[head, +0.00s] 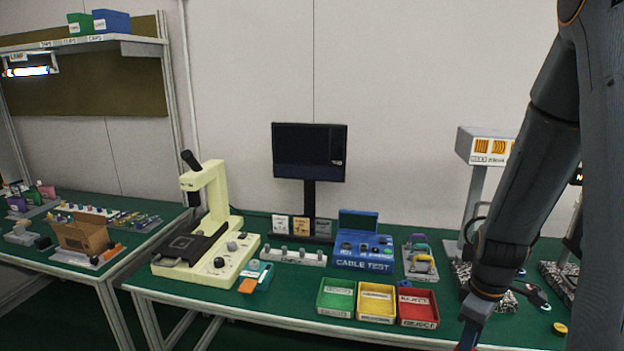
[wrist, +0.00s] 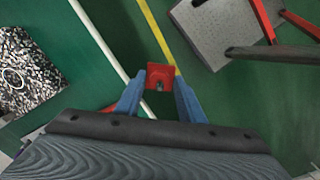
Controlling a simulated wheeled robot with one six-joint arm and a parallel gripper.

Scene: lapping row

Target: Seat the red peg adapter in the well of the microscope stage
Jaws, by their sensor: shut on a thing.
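My gripper (wrist: 160,98) is shut on the red peg adapter (wrist: 160,72) in the wrist view. The adapter sits between the two blue fingertips, over the green floor beside a pale bench edge. In the head view my arm hangs at the right, and the gripper is mostly cut off at the bottom edge. The cream microscope (head: 213,215) stands on the bench left of centre, well to the left of my arm. Its dark stage (head: 188,245) faces up under the head; the well is too small to make out clearly.
Green (head: 336,297), yellow (head: 376,302) and red (head: 417,306) trays line the bench front between the microscope and my arm. A blue cable tester (head: 363,250) and a monitor (head: 309,152) stand behind. A speckled slab (wrist: 25,75) and a grey stool seat (wrist: 215,30) show in the wrist view.

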